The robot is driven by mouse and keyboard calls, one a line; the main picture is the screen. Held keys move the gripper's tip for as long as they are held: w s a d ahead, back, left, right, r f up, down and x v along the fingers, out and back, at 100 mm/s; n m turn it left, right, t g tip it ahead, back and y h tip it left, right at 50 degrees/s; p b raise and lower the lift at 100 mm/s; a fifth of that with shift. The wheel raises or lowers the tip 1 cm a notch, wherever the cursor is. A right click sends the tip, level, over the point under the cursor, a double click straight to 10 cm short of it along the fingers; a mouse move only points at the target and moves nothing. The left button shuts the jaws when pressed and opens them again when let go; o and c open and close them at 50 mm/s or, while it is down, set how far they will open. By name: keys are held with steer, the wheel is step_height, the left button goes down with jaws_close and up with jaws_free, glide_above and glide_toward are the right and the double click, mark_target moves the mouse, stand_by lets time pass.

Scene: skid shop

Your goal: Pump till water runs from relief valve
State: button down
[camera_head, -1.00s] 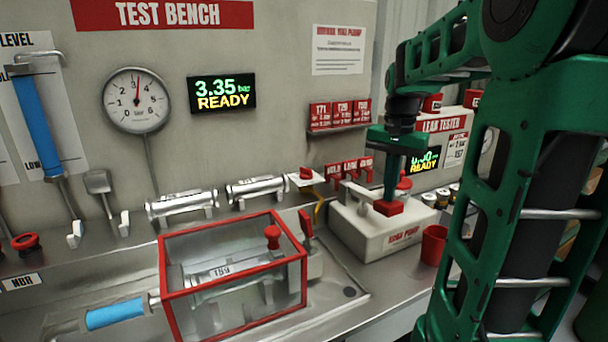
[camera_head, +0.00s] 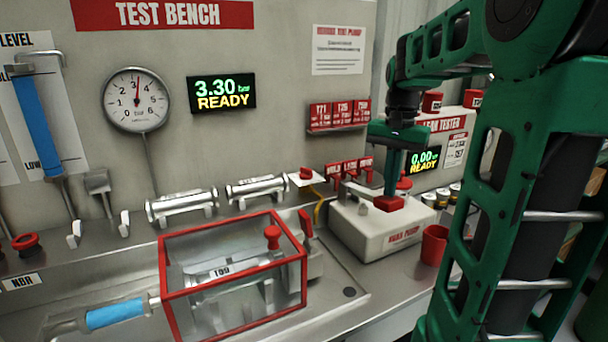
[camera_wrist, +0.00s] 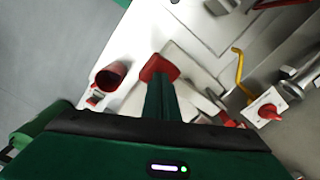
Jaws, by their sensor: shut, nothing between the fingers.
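The white hand pump (camera_head: 350,240) stands at the right of the bench, with a red pad (camera_head: 388,204) at its front, also seen in the wrist view (camera_wrist: 159,67). My gripper (camera_head: 391,191) is shut and empty, pointing down with its fingertips at the red pad; whether they press on it I cannot tell. The gauge (camera_head: 137,100) needle points a little above 3, and the display (camera_head: 222,93) reads 3.30 bar READY. A red-framed clear box (camera_head: 232,230) covers a metal part tagged with a number, with a red knob (camera_head: 272,236) on it. I see no running water.
A red cup (camera_head: 434,245) stands right of the pump. A blue-gripped handle (camera_head: 113,313) sticks out at the front left. The leak tester (camera_head: 445,135) is behind my arm.

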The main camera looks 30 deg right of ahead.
steer(key=shift+f, duration=2.85)
steer(key=shift+r, duration=2.95)
step_height(320, 180, up, 7)
